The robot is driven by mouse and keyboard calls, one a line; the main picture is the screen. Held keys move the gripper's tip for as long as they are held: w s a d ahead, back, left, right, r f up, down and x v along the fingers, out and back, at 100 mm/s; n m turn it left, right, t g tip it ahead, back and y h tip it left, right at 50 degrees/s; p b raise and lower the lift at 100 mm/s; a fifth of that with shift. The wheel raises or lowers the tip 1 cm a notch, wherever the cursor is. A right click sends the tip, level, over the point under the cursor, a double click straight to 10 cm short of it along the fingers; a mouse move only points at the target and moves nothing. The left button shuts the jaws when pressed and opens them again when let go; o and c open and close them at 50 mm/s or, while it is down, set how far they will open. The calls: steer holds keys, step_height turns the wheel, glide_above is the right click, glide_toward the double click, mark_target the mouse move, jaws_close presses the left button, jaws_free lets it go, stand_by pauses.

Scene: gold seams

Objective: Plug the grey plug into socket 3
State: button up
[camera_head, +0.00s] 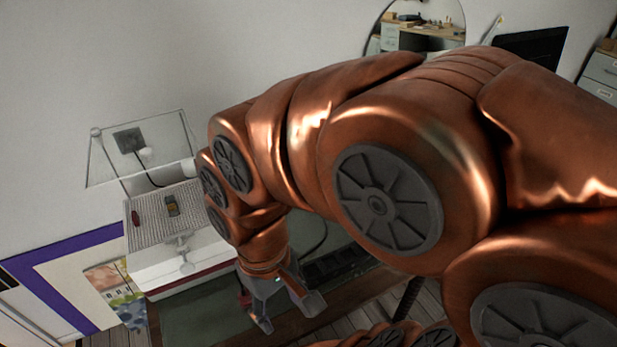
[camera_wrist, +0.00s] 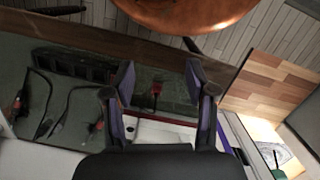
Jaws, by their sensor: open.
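My gripper (camera_head: 287,312) hangs low over the dark green surface, right of the white cabinet. In the wrist view my gripper (camera_wrist: 160,85) has its two fingers spread, with nothing held between them. A black socket strip (camera_wrist: 75,65) lies on the dark surface to the left; the strip also shows in the head view (camera_head: 340,263). Its socket numbers are not readable. Dark cords lie near the strip, with an orange-red end (camera_wrist: 17,104) at far left. I cannot make out the grey plug.
A black wall outlet (camera_head: 129,140) with a cord is above. A wooden board (camera_wrist: 275,75) is at right.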

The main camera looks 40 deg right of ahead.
steer(key=shift+o, duration=0.3)
steer(key=w+d+r+b, duration=0.1)
steer(key=w+d, duration=0.3)
steer(key=w, duration=0.4)
steer(key=w+d+r+b, duration=0.1)
steer(key=w+d, duration=0.2)
steer(key=w, duration=0.5)
steer(key=shift+d+m, duration=0.4)
steer(key=w+d+f+b, duration=0.2)
steer(key=w+d+f, duration=0.2)
steer(key=w+d, duration=0.7)
steer(key=w+d+f+b, duration=0.35)
steer(key=w+d, duration=0.55)
steer(key=d, duration=0.4)
steer(key=shift+n+t, duration=0.6)
steer(key=shift+t, duration=0.3)
steer(key=d+f, duration=0.4)
steer(key=d, duration=0.1)
steer(key=w+d+f+b, duration=0.1)
steer(key=d+f, duration=0.3)
steer(key=d, duration=0.1)
steer(key=d+f, duration=0.4)
steer(key=d, duration=0.2)
steer(key=shift+w, duration=0.3)
steer(key=shift+s+d+f, duration=0.1)
steer(key=shift+d+f, duration=0.1)
steer(key=shift+d, duration=0.05)
steer(key=shift+f, duration=1.25)
steer(key=shift+f, duration=0.1)
